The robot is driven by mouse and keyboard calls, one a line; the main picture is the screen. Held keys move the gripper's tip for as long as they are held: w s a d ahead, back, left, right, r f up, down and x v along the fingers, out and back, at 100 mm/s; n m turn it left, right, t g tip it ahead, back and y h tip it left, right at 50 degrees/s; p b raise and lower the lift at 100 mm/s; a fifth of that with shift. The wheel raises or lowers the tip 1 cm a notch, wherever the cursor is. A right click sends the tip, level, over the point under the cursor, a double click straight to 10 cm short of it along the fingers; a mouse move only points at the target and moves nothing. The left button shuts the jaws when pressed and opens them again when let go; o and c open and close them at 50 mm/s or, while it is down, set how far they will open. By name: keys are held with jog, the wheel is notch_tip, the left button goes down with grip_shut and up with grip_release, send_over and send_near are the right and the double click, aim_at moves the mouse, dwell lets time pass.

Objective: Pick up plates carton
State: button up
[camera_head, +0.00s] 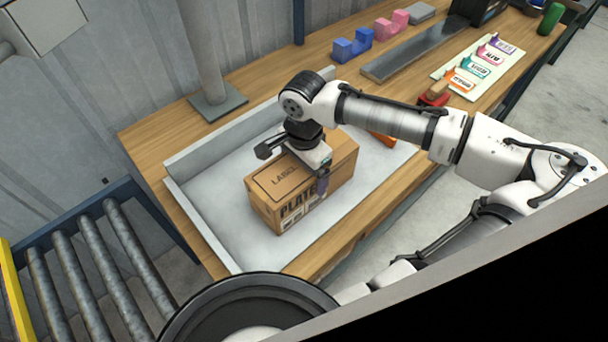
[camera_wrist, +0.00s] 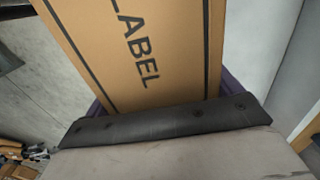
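The plates carton (camera_head: 290,207) is a brown cardboard box with "LABEL" on its top and "PLATE" readable on its front. It sits in the grey tray (camera_head: 212,215) on the wooden bench. My gripper (camera_head: 318,170) is over the carton's top, pointing down, with one purple finger beside its near right side. The far finger is hidden in the head view. In the wrist view the carton's top (camera_wrist: 150,50) lies between the two purple fingers, one at each edge. I see no clear gap there, but I cannot tell whether they press on it.
A blue holder (camera_head: 352,46), a pink holder (camera_head: 391,24) and a long grey tray (camera_head: 415,50) stand farther along the bench. A white board with coloured labels (camera_head: 480,62) lies near them. A grey post (camera_head: 205,60) rises behind the tray. A roller conveyor (camera_head: 95,260) is at lower left.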

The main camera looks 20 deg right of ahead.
jog(key=c, duration=0.9)
jog(key=shift+r, duration=0.2)
